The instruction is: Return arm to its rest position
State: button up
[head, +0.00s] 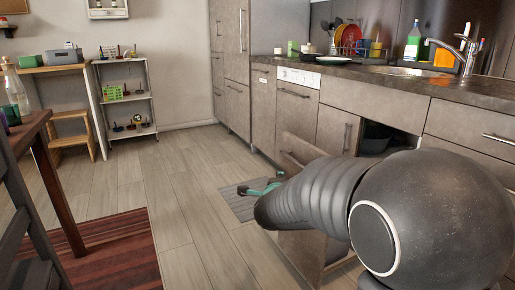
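My arm reaches from the lower right toward the middle of the head view. Its dark ribbed links cover much of the lower right. My gripper (262,188) shows only as small teal parts past the far end of the arm, low above the floor and mat in front of the kitchen cabinets. The arm hides much of it, so I cannot tell whether its fingers are open or shut. I see nothing held in it.
A grey-brown cabinet front stands open (300,150) close beside my arm; dark cookware (378,137) shows inside. The counter (400,82) runs along the right. A wooden table (35,130) and striped rug (115,250) are at left. The floor (165,185) between is clear.

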jog(key=s+a+f+n+g+y, duration=0.3)
jog(key=s+a+f+n+y, duration=0.2)
jog(key=a+f+n, duration=0.3)
jog(key=s+r+n+g+y+p, duration=0.2)
jog(key=s+n+g, duration=0.2)
jog(key=s+n, duration=0.5)
jog(key=s+d+r+n+g+h+p, duration=0.1)
jog(key=s+d+r+n+g+p, duration=0.2)
jog(key=s, duration=0.7)
jog(key=s+d+r+n+g+h+p, duration=0.1)
jog(key=s+d+r, duration=0.3)
jog(key=s, duration=0.5)
jog(key=s+d+r+t+h+p, duration=0.1)
jog(key=s+d+r+t+p, duration=0.1)
jog(key=s+d+r+p, duration=0.1)
notch_tip(320, 180, up, 4)
jog(key=shift+s+d+f+m, duration=0.25)
jog(key=shift+s+d, duration=0.35)
jog(key=shift+s, duration=0.35)
